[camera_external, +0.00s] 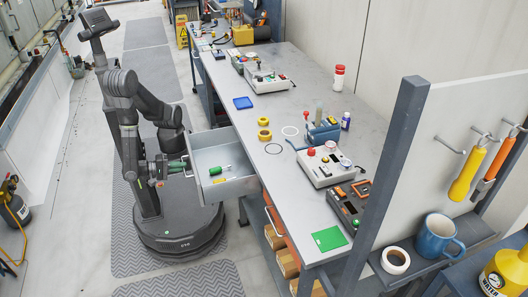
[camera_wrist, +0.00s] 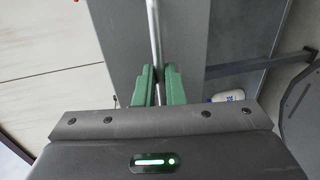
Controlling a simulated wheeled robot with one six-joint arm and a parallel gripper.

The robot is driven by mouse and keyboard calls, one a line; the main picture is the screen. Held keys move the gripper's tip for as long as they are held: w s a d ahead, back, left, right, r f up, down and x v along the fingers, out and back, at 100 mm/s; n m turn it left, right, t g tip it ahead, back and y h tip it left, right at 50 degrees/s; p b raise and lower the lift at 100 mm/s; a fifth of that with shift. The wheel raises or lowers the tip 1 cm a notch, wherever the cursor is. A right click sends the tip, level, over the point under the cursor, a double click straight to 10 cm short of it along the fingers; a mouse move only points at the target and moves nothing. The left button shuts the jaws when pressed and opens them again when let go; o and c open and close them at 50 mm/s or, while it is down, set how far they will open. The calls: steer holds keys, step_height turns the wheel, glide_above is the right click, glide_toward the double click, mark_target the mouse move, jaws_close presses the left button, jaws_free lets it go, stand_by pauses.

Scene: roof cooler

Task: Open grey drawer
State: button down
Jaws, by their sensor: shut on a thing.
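The grey drawer (camera_external: 232,188) is pulled out from under the workbench, and its inside shows in the external view. A green-handled tool and a small yellow item lie in it. My gripper (camera_external: 184,165) is at the drawer's front, on the left side. In the wrist view, the green fingers of my gripper (camera_wrist: 160,88) are closed around the metal bar handle (camera_wrist: 153,30) of the drawer. The grey drawer front (camera_wrist: 190,40) stands behind the bar. The lower part of the handle is hidden between the fingers.
The workbench (camera_external: 345,115) carries control boxes, tape rolls, a blue tray (camera_external: 243,103) and bottles. An orange-fronted drawer (camera_external: 274,220) is below it at the right. Free floor lies left of my base. A gas cylinder (camera_external: 15,205) stands at the far left.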

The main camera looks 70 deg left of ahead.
steer(key=c, duration=1.5)
jaws_free()
steer(key=p+v, duration=0.1)
steer(key=v, duration=0.6)
steer(key=shift+s, duration=0.3)
steer(key=shift+w, duration=0.1)
steer(key=shift+r+b+x, duration=0.2)
steer(key=shift+b+x, duration=0.95)
steer(key=shift+x, duration=3.4)
